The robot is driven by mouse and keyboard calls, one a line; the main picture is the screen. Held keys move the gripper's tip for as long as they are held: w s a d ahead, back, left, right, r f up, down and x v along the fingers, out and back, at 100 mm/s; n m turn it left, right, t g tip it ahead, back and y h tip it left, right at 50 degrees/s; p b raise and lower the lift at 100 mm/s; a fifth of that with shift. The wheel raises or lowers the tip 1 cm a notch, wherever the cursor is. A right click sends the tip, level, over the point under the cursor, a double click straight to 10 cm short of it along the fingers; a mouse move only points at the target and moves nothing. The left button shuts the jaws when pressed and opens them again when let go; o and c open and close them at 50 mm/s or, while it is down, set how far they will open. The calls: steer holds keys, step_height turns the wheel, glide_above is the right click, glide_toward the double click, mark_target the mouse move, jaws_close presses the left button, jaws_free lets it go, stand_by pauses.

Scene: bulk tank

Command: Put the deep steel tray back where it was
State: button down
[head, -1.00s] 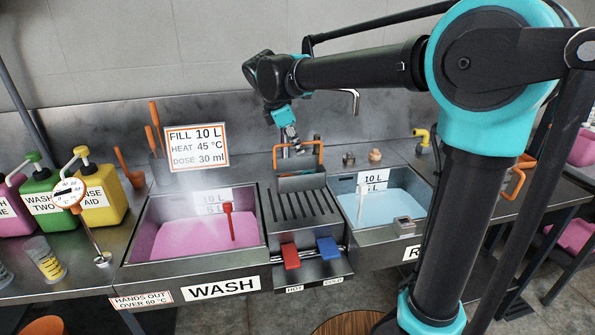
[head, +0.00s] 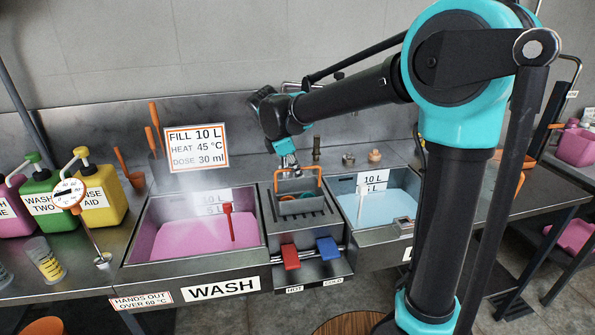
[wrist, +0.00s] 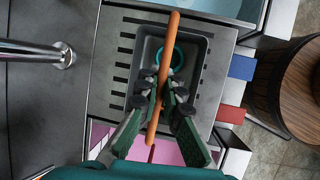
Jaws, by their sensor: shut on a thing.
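The deep steel tray (head: 301,207) is a grey box with an arched orange handle (head: 316,178). It is over the slotted drainboard between the two basins. My gripper (head: 297,170) is above the tray and shut on its orange handle. In the wrist view my gripper (wrist: 160,95) closes around the long orange handle bar (wrist: 172,30), and the dark tray (wrist: 203,70) lies below it. A teal ring (wrist: 177,60) shows inside the tray. I cannot tell whether the tray touches the drainboard.
The wash basin (head: 140,235) with steaming pink water is on the left; the basin with pale blue water (head: 385,207) is on the right. A red pedal (head: 290,257) and a blue pedal (head: 328,248) are in front. A tap (wrist: 40,54) stands behind the drainboard.

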steer(key=c, duration=1.7)
jaws_free()
steer(key=v, duration=1.2)
steer(key=shift+r, duration=0.1)
